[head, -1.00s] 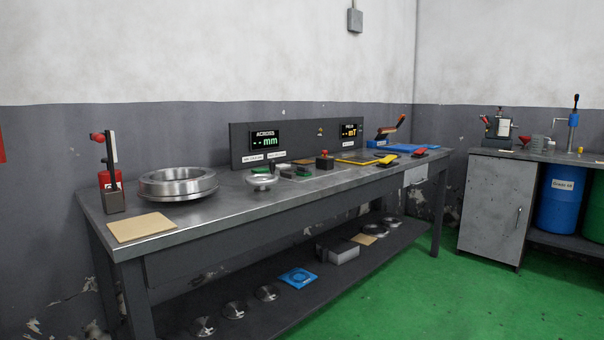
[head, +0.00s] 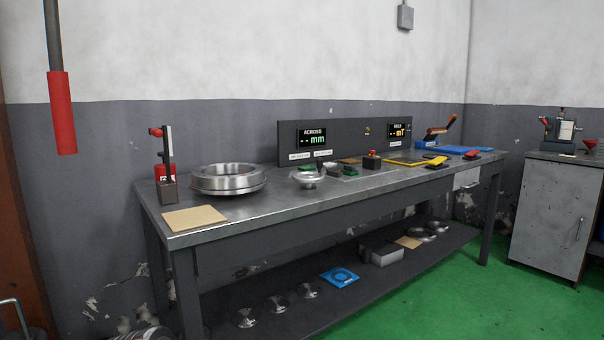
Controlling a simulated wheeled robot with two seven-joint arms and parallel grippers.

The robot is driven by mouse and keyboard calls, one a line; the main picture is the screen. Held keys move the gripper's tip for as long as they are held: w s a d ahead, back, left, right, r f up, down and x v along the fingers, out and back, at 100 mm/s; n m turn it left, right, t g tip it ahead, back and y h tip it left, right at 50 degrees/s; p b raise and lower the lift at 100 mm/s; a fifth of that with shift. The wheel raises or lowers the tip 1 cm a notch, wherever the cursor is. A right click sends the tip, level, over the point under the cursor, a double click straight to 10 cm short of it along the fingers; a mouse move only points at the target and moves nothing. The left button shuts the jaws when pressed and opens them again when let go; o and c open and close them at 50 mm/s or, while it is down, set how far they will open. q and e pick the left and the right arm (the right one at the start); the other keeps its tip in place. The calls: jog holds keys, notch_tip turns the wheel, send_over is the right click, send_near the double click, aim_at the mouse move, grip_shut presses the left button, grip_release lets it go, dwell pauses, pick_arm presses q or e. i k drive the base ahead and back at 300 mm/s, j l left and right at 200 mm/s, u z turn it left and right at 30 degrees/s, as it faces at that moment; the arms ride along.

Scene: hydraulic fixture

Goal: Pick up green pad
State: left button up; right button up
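In the head view, a small dark green item (head: 335,168) lies on the grey metal workbench (head: 255,209), behind and right of a silver handwheel (head: 308,179). It may be the green pad, but it is too small to tell its shape. Another green patch shows just behind the handwheel, partly hidden by it. Neither of my grippers is in view.
A large steel ring (head: 228,179), a tan sheet (head: 194,218) and a red-and-black stand (head: 166,172) occupy the bench's left end. Yellow, red and blue items lie toward the right. A lower shelf holds discs and a blue piece (head: 340,277). Green floor is open at right.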

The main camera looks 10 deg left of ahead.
aim_at(349, 169)
jog(key=i+l, duration=0.3)
jog(key=l, duration=0.2)
jog(key=i+l, duration=0.35)
jog(key=l, duration=0.2)
jog(key=i+l+z, duration=0.1)
jog(key=i+l, duration=0.2)
jog(key=l, duration=0.2)
